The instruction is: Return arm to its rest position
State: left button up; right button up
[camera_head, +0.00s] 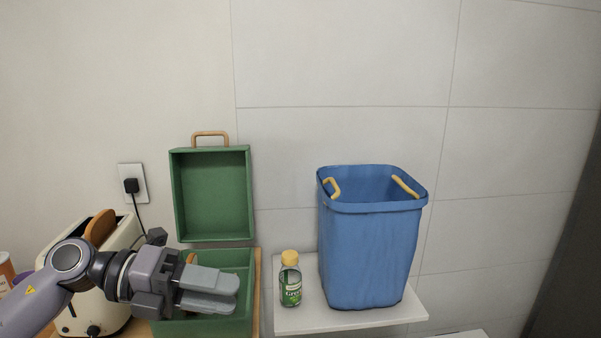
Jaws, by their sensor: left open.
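My left gripper (208,289) comes in from the lower left on my grey and purple arm. It is open and its fingers point right, in front of the lower part of an open green box (241,323). I see nothing held between the fingers. The gripper hides part of the box's inside; whether it touches the box I cannot tell. My right gripper is not in view.
The box's green lid (213,195) stands upright. A cream toaster (112,307) with bread is partly behind my arm. A small bottle (290,283) with a yellow cap and a tall blue basket (368,255) stand on a white shelf (385,317). Free room lies above.

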pick_arm(q)
jog(key=a+f+n+t+y+p, duration=0.15)
jog(key=f+n+t+y, duration=0.25)
jog(key=f+n+t, duration=0.7)
jog(key=a+f+n+t+y+p, duration=0.1)
jog(key=a+f+n+t+y, duration=0.4)
jog(key=n, duration=1.2)
jog(key=s+a+f+n+g+y+p, duration=0.1)
jog(key=s+f+n+g+y, duration=0.3)
jog(key=s+f, duration=1.1)
jog(key=a+n+g, duration=0.1)
jog(key=n+g, duration=0.1)
jog(key=n, duration=0.2)
jog(key=shift+s+f+p, duration=0.15)
jog(key=shift+s+p, duration=0.15)
